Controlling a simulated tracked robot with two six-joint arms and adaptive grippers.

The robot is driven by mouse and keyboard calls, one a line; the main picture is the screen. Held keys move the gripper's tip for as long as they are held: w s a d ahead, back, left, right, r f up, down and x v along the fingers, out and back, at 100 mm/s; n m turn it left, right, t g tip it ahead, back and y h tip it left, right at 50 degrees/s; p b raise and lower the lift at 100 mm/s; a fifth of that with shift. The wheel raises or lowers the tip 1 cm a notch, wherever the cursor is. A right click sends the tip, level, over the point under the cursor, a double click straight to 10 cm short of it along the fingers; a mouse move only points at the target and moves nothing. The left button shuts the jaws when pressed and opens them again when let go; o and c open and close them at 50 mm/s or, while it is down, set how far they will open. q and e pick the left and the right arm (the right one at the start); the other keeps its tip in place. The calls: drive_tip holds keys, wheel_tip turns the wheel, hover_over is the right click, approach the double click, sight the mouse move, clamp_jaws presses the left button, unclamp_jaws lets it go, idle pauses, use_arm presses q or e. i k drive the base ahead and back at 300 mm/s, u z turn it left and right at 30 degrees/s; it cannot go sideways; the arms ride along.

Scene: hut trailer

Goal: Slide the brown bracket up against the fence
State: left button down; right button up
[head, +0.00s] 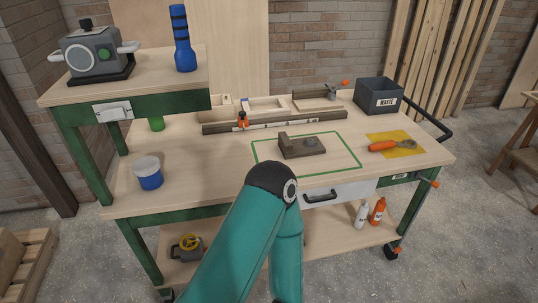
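The brown bracket (304,148) lies on the workbench top (225,165), inside a green outlined rectangle (345,165). It has a flat base with a raised block at its left end and a round greyish feature on top. The fence (217,128) is a long dark brown bar running left to right behind the bracket. A strip of bare bench top shows between the two, so they are apart. A teal arm of mine bends in front of the bench, its elbow just short of the green outline. Neither gripper is in view.
An orange clamp-like piece (243,119) sits at the fence. A dark bin (378,96) stands back right; an orange-handled tool (383,146) lies on a yellow mat (408,150). A raised shelf (150,85) stands at the back left.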

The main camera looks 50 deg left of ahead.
sight(295, 148)
drive_tip(key=u, duration=0.7)
drive_tip(key=i, duration=1)
drive_tip(key=u, duration=0.05)
